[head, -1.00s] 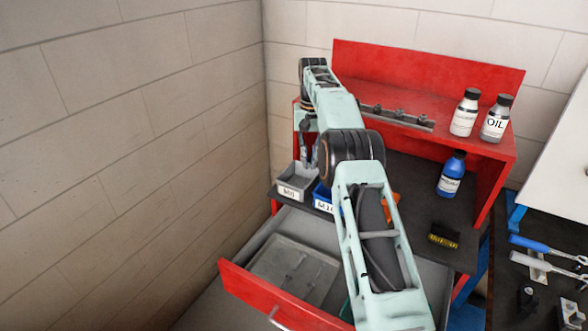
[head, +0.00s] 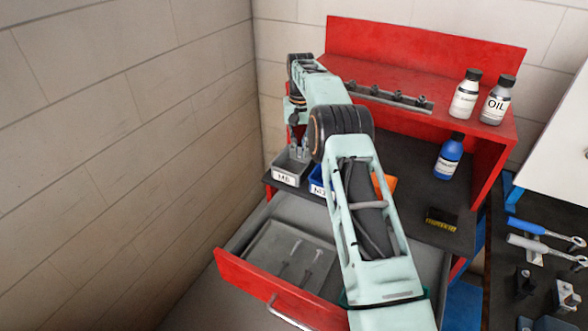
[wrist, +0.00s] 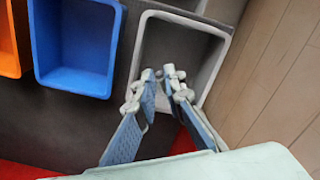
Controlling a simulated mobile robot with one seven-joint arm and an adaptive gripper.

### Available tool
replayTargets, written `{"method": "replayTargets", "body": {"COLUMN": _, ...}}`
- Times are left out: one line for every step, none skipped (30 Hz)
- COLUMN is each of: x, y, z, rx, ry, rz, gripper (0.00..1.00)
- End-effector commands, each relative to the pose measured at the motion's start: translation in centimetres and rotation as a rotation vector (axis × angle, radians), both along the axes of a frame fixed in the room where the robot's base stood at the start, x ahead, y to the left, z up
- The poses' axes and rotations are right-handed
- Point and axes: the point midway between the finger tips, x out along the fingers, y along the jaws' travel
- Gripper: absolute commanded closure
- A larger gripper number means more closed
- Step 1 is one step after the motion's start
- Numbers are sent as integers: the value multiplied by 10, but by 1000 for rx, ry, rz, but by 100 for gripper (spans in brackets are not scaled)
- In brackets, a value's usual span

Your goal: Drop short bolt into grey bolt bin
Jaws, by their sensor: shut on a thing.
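The grey bolt bin (head: 286,179) with a white label stands at the left end of the dark bench top. The wrist view shows its pale rim and dark inside (wrist: 185,42). My gripper (head: 299,153) points down over this bin, its fingertips at or just above the rim level; I cannot tell the exact height. In the wrist view my fingertips (wrist: 162,82) are close together over the bin's near part. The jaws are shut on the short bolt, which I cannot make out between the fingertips.
A blue bin (wrist: 75,45) stands beside the grey one, then an orange bin (wrist: 8,45). Below, an open red drawer (head: 265,292) holds a grey tray with bolts. A red shelf (head: 430,75) rises behind. A blue bottle (head: 448,158) stands right. The wall is close on the left.

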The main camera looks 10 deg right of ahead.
Motion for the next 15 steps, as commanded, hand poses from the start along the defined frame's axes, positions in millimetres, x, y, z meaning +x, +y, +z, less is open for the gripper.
{"method": "replayTargets", "body": {"x": 0, "y": 0, "z": -2, "rx": 0, "ry": 1, "rz": 0, "gripper": 100}}
{"method": "replayTargets", "body": {"x": 0, "y": 0, "z": -2, "rx": 0, "ry": 1, "rz": 0, "gripper": 100}}
{"method": "replayTargets", "body": {"x": 0, "y": 0, "z": -3, "rx": 0, "ry": 1, "rz": 0, "gripper": 100}}
{"method": "replayTargets", "body": {"x": 0, "y": 0, "z": -3, "rx": 0, "ry": 1, "rz": 0, "gripper": 100}}
{"method": "replayTargets", "body": {"x": 0, "y": 0, "z": -3, "rx": 0, "ry": 1, "rz": 0, "gripper": 100}}
{"method": "replayTargets", "body": {"x": 0, "y": 0, "z": -3, "rx": 0, "ry": 1, "rz": 0, "gripper": 100}}
{"method": "replayTargets", "body": {"x": 0, "y": 0, "z": -3, "rx": 0, "ry": 1, "rz": 0, "gripper": 100}}
{"method": "replayTargets", "body": {"x": 0, "y": 0, "z": -3, "rx": 0, "ry": 1, "rz": 0, "gripper": 100}}
{"method": "replayTargets", "body": {"x": 0, "y": 0, "z": -3, "rx": 0, "ry": 1, "rz": 0, "gripper": 100}}
{"method": "replayTargets", "body": {"x": 0, "y": 0, "z": -3, "rx": 0, "ry": 1, "rz": 0, "gripper": 89}}
{"method": "replayTargets", "body": {"x": 0, "y": 0, "z": -3, "rx": 0, "ry": 1, "rz": 0, "gripper": 86}}
{"method": "replayTargets", "body": {"x": 0, "y": 0, "z": -3, "rx": 0, "ry": 1, "rz": 0, "gripper": 81}}
{"method": "replayTargets", "body": {"x": 0, "y": 0, "z": -3, "rx": 0, "ry": 1, "rz": 0, "gripper": 78}}
{"method": "replayTargets", "body": {"x": 0, "y": 0, "z": -3, "rx": 0, "ry": 1, "rz": 0, "gripper": 75}}
{"method": "replayTargets", "body": {"x": 0, "y": 0, "z": -3, "rx": 0, "ry": 1, "rz": 0, "gripper": 70}}
